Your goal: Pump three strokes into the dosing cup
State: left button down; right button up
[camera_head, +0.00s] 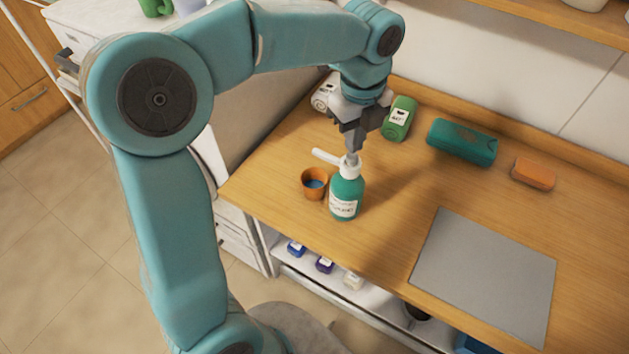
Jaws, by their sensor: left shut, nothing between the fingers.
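A teal pump bottle (345,194) with a white pump head (328,157) stands upright on the wooden top. Its nozzle points left. An orange dosing cup (314,186) stands just left of the bottle, below the nozzle side, with something blue visible inside. My left gripper (352,152) is shut and empty, pointing down right over the pump head. Its fingertips are at the top of the pump; whether they touch it I cannot tell. My right gripper is not in view.
Behind the gripper are a green bottle (398,119) and a white container (325,95). A teal roll (461,142) and an orange block (533,174) lie further right. A grey mat (485,275) lies front right. Small jars (325,264) stand on the shelf below.

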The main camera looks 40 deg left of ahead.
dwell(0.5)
pick_arm(q)
notch_tip(320, 180, up, 4)
jog(key=p, duration=0.4)
jog(key=shift+r, duration=0.15)
jog(key=shift+r+p, duration=0.4)
jog(key=shift+r, duration=0.4)
jog(key=shift+s, duration=0.1)
